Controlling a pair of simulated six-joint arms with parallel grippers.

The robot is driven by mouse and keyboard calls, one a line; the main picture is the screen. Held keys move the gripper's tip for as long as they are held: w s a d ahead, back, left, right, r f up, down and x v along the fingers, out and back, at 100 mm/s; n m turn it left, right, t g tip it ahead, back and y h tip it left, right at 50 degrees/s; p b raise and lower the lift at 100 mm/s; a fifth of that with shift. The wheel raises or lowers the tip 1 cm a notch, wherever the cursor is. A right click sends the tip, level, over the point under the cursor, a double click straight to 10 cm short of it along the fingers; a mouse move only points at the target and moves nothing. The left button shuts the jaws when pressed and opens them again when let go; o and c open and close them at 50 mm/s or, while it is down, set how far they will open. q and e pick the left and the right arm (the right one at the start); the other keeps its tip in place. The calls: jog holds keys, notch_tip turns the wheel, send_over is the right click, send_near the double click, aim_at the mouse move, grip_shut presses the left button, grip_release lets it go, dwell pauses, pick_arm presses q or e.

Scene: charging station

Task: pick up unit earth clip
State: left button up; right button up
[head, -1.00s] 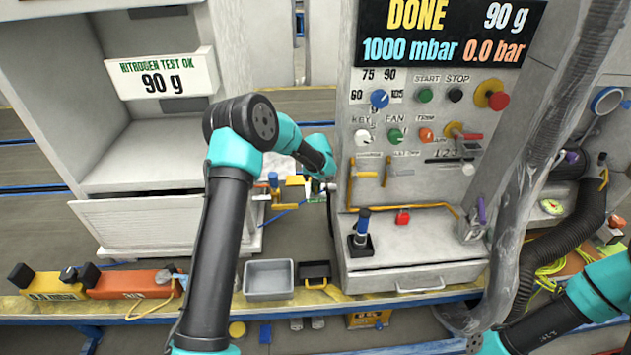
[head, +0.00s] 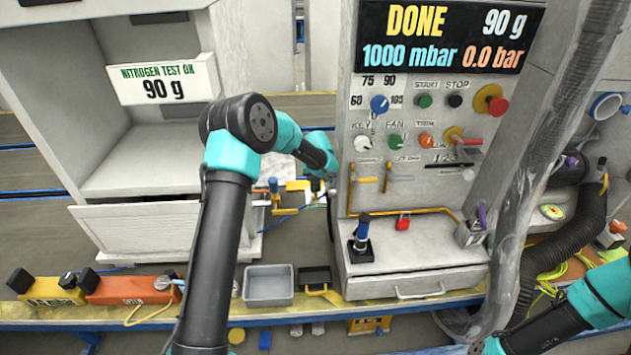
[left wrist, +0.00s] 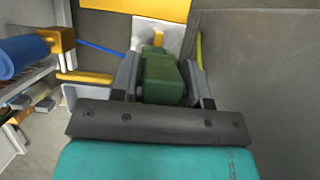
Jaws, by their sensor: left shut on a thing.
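The green earth clip (left wrist: 163,78) sits between the two grey fingers of my left gripper (left wrist: 165,85) in the left wrist view. The gripper is shut on it. A pale metal plate with a small yellow piece (left wrist: 155,38) lies just beyond the clip, and I cannot tell whether they touch. In the head view my left gripper (head: 320,187) is small and partly hidden, beside the left side of the grey control cabinet (head: 412,240). My right arm enters at the lower right, but its gripper is not visible.
A blue-handled valve with yellow fittings (head: 275,192) is just left of the gripper. It shows large in the left wrist view (left wrist: 30,52). A grey tray (head: 268,299) and a black tray (head: 314,277) stand on the front ledge. A clear hose (head: 532,170) hangs at the right.

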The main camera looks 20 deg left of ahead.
pick_arm(q)
notch_tip(320, 180, up, 15)
dwell(0.3)
jog(key=shift+r, duration=0.1)
dwell(0.4)
jog(key=shift+r, duration=0.1)
